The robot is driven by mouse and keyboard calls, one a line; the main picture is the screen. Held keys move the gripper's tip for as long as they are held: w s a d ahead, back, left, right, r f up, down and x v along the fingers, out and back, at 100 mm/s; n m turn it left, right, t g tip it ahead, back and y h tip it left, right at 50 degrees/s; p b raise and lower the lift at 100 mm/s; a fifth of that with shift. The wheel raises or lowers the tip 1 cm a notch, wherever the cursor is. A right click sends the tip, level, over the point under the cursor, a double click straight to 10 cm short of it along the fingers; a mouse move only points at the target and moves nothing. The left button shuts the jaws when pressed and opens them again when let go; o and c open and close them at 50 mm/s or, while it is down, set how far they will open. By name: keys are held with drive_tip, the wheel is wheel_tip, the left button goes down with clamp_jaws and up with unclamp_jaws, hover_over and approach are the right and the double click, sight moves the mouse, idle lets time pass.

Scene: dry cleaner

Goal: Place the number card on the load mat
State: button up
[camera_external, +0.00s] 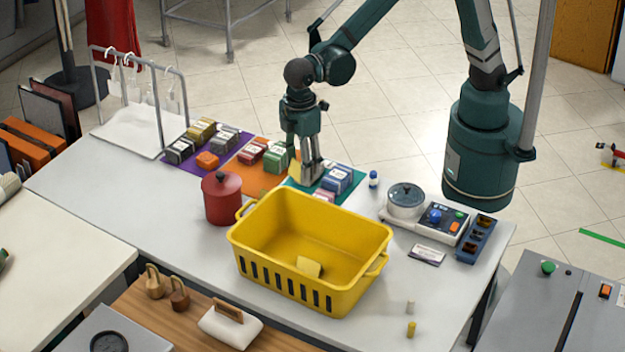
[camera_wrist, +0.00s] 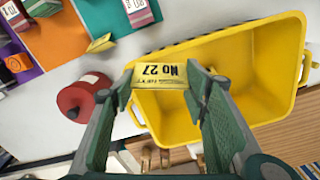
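The yellow number card (camera_wrist: 158,75), reading "No 27", spans the gap between the fingers of my gripper (camera_wrist: 160,82) in the wrist view and touches both. In the external view my gripper (camera_external: 303,172) hangs behind the yellow basket, with a yellow patch of the card between its fingers. Three coloured mats lie behind the basket: purple (camera_external: 180,167), orange (camera_external: 250,182) and teal (camera_external: 350,197). They carry small labelled bundles. No label shows which is the load mat. The gripper hides part of the teal mat.
The yellow basket (camera_external: 262,250) stands in front, with a yellow piece (camera_external: 309,266) inside. A red lidded pot (camera_external: 222,200) is left of it. A folded yellow piece (camera_wrist: 100,43) lies by the mats. A scale device (camera_external: 425,215) stands at right. The front right tabletop is mostly clear.

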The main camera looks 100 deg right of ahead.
drive_tip(key=w+d+m, duration=0.2)
drive_tip(key=w+d, duration=0.2)
drive_tip(key=d, duration=0.7)
drive_tip(key=w+d+m, duration=0.1)
drive_tip(key=w+d, duration=0.4)
drive_tip(key=d, duration=0.5)
drive_tip(key=w+d+m, duration=0.2)
drive_tip(key=w+d, duration=0.2)
drive_tip(key=d, duration=0.7)
wheel_tip(320, 180, down, 12)
drive_tip(key=shift+r, duration=0.25)
drive_tip(key=shift+a, duration=0.1)
drive_tip(key=shift+f, duration=3.15)
drive_tip(key=shift+f, duration=1.85)
drive_tip(key=shift+f, duration=0.15)
